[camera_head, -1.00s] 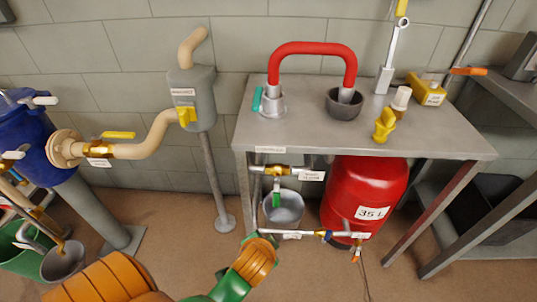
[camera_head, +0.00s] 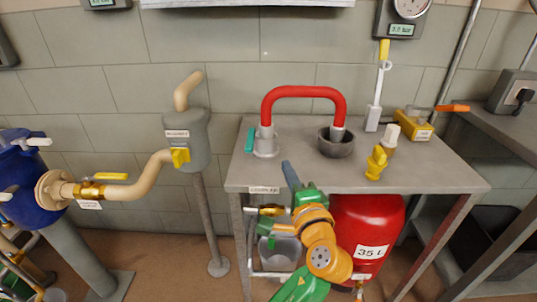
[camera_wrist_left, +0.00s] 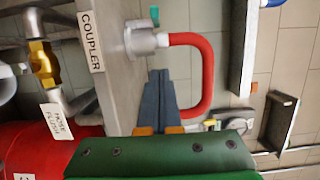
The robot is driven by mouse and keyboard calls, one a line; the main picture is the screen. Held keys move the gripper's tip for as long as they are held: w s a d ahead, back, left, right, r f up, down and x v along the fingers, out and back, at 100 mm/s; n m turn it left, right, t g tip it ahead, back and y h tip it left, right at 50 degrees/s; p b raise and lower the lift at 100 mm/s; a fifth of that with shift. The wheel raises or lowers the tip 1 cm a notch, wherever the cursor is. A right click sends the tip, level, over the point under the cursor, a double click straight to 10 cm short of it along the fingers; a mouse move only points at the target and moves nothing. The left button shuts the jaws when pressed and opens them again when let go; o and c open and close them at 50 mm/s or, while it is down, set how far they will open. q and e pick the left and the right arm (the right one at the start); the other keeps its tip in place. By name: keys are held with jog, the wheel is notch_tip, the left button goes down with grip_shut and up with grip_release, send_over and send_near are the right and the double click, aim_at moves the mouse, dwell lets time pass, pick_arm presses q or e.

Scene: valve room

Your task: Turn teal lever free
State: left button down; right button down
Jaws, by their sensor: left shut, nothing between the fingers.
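The teal lever (camera_head: 250,140) is a short, roughly upright handle on the left side of a grey metal coupler (camera_head: 266,146) at the tabletop's left end. In the wrist view the lever (camera_wrist_left: 155,16) shows at the top, beside the coupler (camera_wrist_left: 143,40). A thick red hose (camera_head: 303,92) arches from the coupler to a dark cup (camera_head: 336,143). My left gripper (camera_head: 288,166) is shut and empty, right of and nearer the camera than the lever, apart from it. Its dark fingers (camera_wrist_left: 157,78) point toward the coupler in the wrist view. My right gripper is not in view.
The grey table (camera_head: 420,180) also holds a yellow valve (camera_head: 376,163), a white-capped fitting (camera_head: 390,137) and a yellow box (camera_head: 414,123). A red tank (camera_head: 365,220) stands below. A grey post with a beige pipe (camera_head: 145,180) is left of the table.

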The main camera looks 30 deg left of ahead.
pick_arm(q)
jog(key=x, duration=0.9)
jog(key=a, duration=0.1)
jog(key=s+a+p, duration=0.1)
jog(key=a, duration=0.1)
jog(key=shift+s, duration=0.15)
jog(key=shift+s+a, duration=0.25)
jog(key=shift+a, duration=0.15)
jog(key=shift+p, duration=0.3)
jog(key=shift+s+p, duration=0.1)
jog(key=shift+p, duration=0.25)
jog(key=shift+s+a+m+t+h+p, duration=0.2)
jog(key=shift+a+m+t+h+p, duration=0.15)
jog(key=shift+t+h, duration=0.2)
jog(key=shift+d, duration=0.1)
